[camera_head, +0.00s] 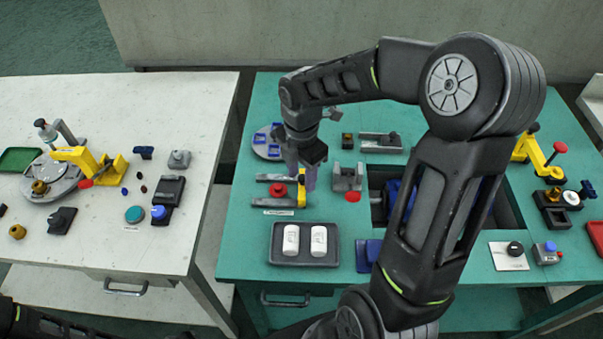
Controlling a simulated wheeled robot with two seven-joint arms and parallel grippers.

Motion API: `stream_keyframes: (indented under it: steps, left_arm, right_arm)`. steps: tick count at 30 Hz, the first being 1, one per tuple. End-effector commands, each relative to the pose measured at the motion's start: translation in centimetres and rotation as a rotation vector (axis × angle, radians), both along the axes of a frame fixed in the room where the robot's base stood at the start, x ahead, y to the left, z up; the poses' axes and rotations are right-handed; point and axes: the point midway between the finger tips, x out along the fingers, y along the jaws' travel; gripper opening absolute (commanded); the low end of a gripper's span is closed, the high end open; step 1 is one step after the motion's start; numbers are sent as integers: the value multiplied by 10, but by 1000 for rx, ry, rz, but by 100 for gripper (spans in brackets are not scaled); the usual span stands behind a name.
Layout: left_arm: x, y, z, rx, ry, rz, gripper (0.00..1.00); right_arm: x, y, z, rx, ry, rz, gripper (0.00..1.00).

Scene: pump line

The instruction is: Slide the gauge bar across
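My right arm reaches over the green table, and its gripper (303,172) points down at the table's left part. The fingertips are small and partly hidden, so I cannot tell whether they are open or shut. Just left and below is a grey fixture (270,178) with a red knob (278,190) and a yellow upright piece (301,192). I cannot tell for sure which part is the gauge bar. My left gripper is out of view.
A grey slotted block (347,178) stands close right of the gripper. A dark tray (274,257) with two white cylinders lies in front. My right arm hides much of the table's middle. A white table (205,110) with several parts stands left, across a gap.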

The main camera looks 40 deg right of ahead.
Motion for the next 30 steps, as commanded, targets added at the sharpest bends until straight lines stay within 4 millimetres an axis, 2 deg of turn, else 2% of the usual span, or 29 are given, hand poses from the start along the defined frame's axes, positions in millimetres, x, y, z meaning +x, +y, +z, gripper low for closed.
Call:
stream_keyframes:
  steps: [2, 15, 30]
  left_arm:
    - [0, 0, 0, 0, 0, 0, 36]
    - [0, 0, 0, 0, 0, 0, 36]
    - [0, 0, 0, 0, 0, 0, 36]
  right_arm:
    - [0, 0, 0, 0, 0, 0, 36]
    - [0, 0, 0, 0, 0, 0, 0]
    - [0, 0, 1, 0, 0, 1, 0]
